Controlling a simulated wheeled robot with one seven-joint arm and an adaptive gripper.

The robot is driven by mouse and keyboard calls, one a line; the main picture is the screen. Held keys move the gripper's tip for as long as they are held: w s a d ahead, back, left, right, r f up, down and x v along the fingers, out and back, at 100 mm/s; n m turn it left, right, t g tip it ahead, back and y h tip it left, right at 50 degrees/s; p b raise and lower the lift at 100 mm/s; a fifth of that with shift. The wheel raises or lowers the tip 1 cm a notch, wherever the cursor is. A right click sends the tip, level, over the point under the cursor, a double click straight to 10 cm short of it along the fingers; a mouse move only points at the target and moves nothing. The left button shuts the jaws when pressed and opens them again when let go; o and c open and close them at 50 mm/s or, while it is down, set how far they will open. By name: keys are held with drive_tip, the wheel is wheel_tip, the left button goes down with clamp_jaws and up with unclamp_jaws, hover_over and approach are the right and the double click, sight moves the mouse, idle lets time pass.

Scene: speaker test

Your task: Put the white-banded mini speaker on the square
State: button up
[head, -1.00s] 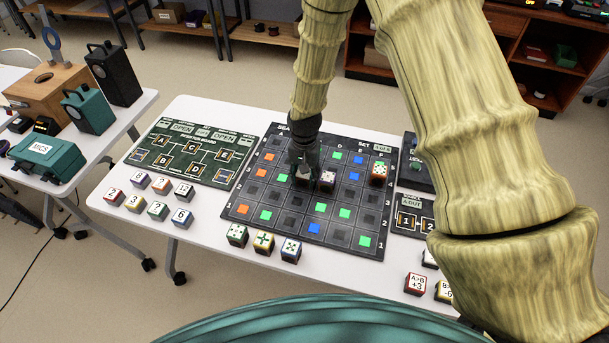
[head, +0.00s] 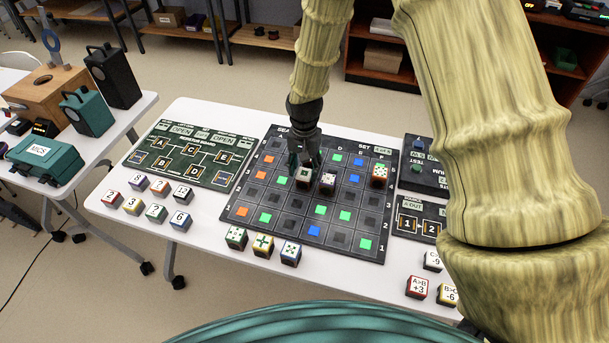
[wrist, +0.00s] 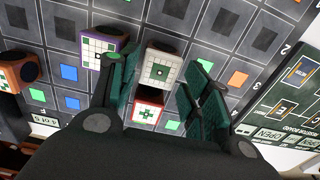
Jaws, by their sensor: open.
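The white-banded mini speaker (wrist: 160,70) is a small cube with a pale rim and a green mark on its top. It stands upright on the dark grid board (head: 267,222); in the head view it (head: 304,176) shows just below my gripper (head: 305,158). In the wrist view my gripper (wrist: 150,80) is open, one finger on each side of the cube, with the right finger visibly apart from it. A red-rimmed cube (wrist: 148,112) stands close by, also between the fingers. The square under the white-banded speaker is hidden.
A purple-sided cube (wrist: 103,50) stands beside the speaker, and an orange cube (head: 379,174) is farther right on the board. Several cubes (head: 263,245) line the table's front edge. A green wiring board (head: 186,157) lies left. Many grid cells are free.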

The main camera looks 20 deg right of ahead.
sight(304, 173)
drive_tip(key=shift+r+b, duration=0.6)
drive_tip(key=shift+r, duration=2.9)
